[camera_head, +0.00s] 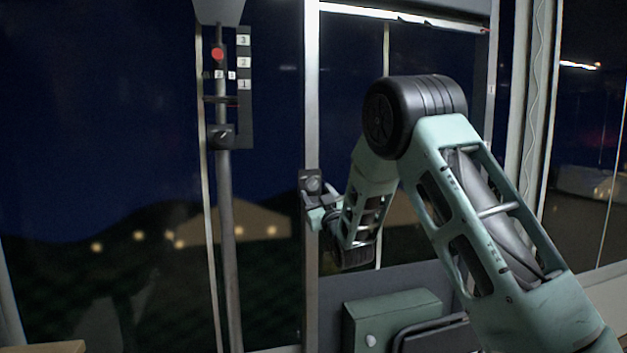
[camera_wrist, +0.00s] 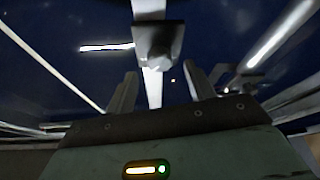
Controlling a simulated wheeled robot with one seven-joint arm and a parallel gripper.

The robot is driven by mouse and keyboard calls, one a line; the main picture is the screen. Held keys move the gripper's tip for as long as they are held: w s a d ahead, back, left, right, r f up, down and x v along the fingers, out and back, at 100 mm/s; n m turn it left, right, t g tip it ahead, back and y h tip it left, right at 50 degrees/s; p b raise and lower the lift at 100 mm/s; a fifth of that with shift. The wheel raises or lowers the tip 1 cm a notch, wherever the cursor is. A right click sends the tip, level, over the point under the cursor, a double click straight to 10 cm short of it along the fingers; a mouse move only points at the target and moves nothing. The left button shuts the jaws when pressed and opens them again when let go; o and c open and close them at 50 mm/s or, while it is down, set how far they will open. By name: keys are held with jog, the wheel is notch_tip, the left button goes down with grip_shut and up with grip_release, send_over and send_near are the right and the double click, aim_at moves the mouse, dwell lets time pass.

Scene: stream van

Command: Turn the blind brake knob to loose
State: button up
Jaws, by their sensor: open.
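A dark housing with a round grey knob (camera_head: 313,185), seemingly the blind brake knob, sits on a pale upright post. In the wrist view the dark housing (camera_wrist: 157,42) is ahead, at top centre, on the pale post. My gripper (camera_head: 318,212) is at the knob's lower side in the head view. In the wrist view its two fingers (camera_wrist: 161,82) are spread apart, with the housing beyond and between them and nothing held. Contact cannot be told. The knob's setting is too small to read.
Another black knob (camera_head: 222,136) with a pale pointer is on a pole at left, below a red ball (camera_head: 217,54) and a scale plate (camera_head: 244,85) numbered 1 to 3. A green box (camera_head: 392,318) stands low, below my arm. Dark windows lie behind.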

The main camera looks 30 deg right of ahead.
aim_at(313, 186)
jog(key=shift+p+x, duration=0.55)
jog(key=shift+x, duration=1.35)
jog(key=c, duration=1)
